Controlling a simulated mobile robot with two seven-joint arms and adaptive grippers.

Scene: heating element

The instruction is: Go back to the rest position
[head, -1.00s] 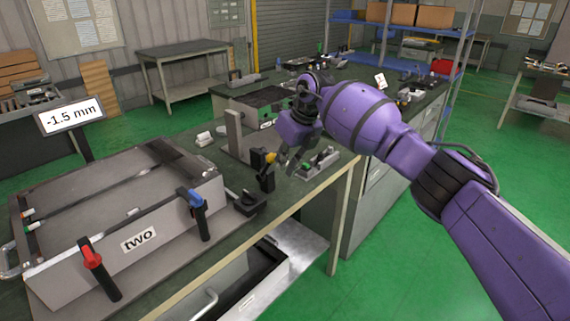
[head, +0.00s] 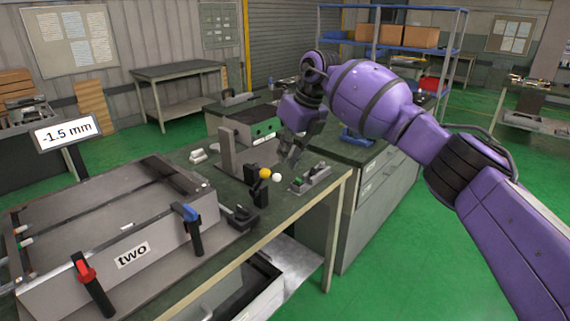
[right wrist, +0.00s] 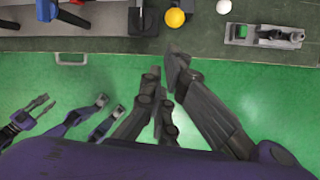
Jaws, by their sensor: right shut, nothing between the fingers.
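My right gripper (head: 290,154) is shut and empty at the end of the purple right arm. In the head view it appears over the bench, just above the yellow ball and the small grey fixture. In the right wrist view my right gripper's dark fingers (right wrist: 168,68) are over green floor, near the bench edge, with nothing between them. Dark jointed parts with purple links at the lower left of the right wrist view seem to be my left gripper (right wrist: 38,108); its jaw state is unclear. It is outside the head view.
The bench holds a grey box labelled "two" (head: 120,275) with red and blue handles, a yellow ball (head: 265,173), a white ball (head: 277,177) and a small grey fixture (head: 311,178). A drawer (head: 245,295) stands open below. Green floor (head: 400,260) is clear at right.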

